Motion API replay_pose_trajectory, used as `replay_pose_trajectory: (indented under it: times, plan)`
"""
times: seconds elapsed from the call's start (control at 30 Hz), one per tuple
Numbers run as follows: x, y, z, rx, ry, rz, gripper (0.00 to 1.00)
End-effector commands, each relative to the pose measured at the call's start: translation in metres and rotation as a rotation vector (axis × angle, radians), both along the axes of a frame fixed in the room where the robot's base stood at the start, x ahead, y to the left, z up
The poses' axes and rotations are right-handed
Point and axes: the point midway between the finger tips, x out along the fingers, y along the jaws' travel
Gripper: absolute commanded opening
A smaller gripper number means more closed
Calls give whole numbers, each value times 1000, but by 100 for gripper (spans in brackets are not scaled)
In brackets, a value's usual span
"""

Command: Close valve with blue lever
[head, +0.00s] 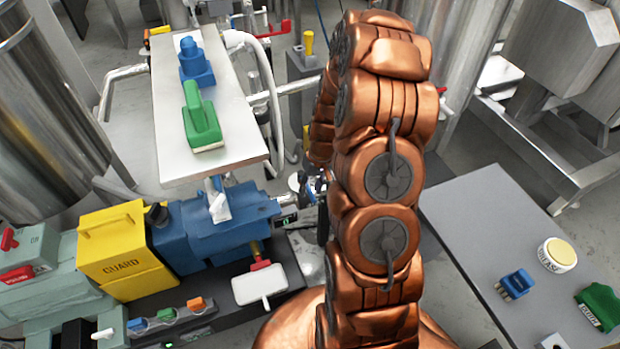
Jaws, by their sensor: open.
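My copper arm rises through the middle of the head view and bends down on its far side. My gripper (317,188) seems to be the dark, partly hidden shape left of the arm, close to the end of the blue pump (215,228). It is open, and I see nothing held in it. I cannot make out a valve with a blue lever; it may be hidden behind my arm or gripper. A valve with a yellow handle (308,43) stands upright at the back, and a red lever (261,264) shows below the pump.
A shelf (235,120) holds a blue object (194,62) and a green-handled brush (201,118). A yellow guard (120,250) stands left of the pump. A grey table (465,225) with several small items is on the right. Pipes and steel tanks crowd the back.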

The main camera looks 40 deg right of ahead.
Motion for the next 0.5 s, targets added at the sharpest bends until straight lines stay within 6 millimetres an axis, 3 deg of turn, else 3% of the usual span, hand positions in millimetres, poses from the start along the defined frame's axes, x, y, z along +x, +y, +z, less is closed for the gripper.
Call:
replay_pose_trajectory:
  times: [0.5]
  plan:
    - [-1, -6, 25, -2, -3, -3, 40]
